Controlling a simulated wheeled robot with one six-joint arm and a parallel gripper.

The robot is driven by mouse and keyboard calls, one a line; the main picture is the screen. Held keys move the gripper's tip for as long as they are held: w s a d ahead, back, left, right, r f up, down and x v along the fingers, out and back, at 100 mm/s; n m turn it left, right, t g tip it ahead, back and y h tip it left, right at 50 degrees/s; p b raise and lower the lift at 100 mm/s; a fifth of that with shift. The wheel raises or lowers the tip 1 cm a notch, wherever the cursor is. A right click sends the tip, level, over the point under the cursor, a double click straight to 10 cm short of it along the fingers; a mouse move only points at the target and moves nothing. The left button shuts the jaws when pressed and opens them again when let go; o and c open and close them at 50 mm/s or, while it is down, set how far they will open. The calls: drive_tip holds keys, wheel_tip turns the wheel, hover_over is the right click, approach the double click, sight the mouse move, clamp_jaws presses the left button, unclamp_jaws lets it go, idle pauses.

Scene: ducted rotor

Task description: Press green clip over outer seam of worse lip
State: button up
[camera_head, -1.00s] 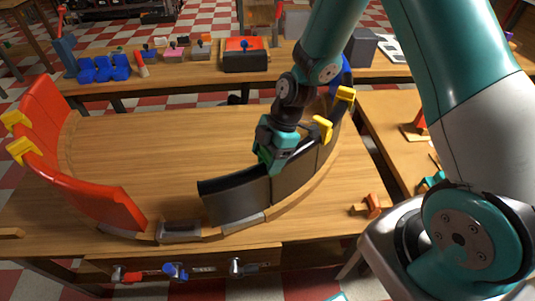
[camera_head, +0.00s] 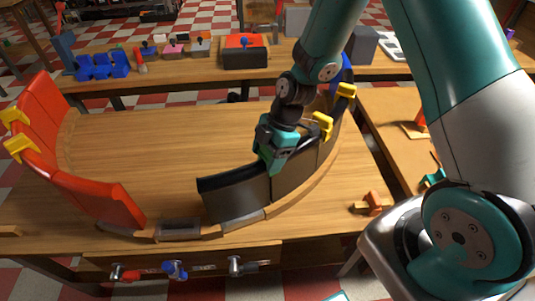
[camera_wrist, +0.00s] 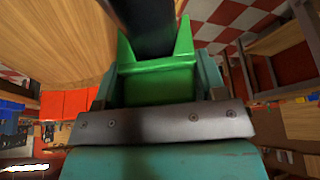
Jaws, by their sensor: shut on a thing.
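The green clip (camera_wrist: 158,80) is held between the fingers of my gripper (camera_head: 270,162) and fills the middle of the wrist view. My gripper is shut on it at the top edge of the dark grey lip (camera_head: 238,197), by a seam between two panels. In the wrist view the dark lip edge (camera_wrist: 150,25) runs between the clip's two prongs. Whether the clip is fully seated cannot be told. The red lip (camera_head: 100,205) stands on the left. Yellow clips sit on the red lip (camera_head: 20,146) and on the dark lip (camera_head: 322,124).
Both lips stand on a curved wooden rim on the table (camera_head: 150,130). An orange-brown block (camera_head: 372,202) lies on the right. A back bench holds blue bins (camera_head: 100,70) and a red-topped box (camera_head: 244,50). The table middle is clear.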

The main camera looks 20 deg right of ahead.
drive_tip(key=o, duration=1)
drive_tip(key=b+v, duration=0.2)
drive_tip(key=v, duration=1.5)
drive_tip(key=shift+r, duration=0.2)
drive_tip(key=s+a+r+m, duration=0.2)
drive_tip(key=s+a+m, duration=0.1)
drive_tip(key=s, duration=0.3)
drive_tip(key=s+a+r+m, duration=0.2)
drive_tip(key=s+a+m, duration=0.2)
drive_tip(key=s, duration=0.3)
drive_tip(key=s+a+r+m, duration=0.2)
drive_tip(key=s+a+m, duration=0.1)
drive_tip(key=s+m, duration=0.2)
drive_tip(key=shift+s+a+t, duration=0.3)
drive_tip(key=shift+s+a, duration=0.05)
drive_tip(key=shift+s, duration=0.35)
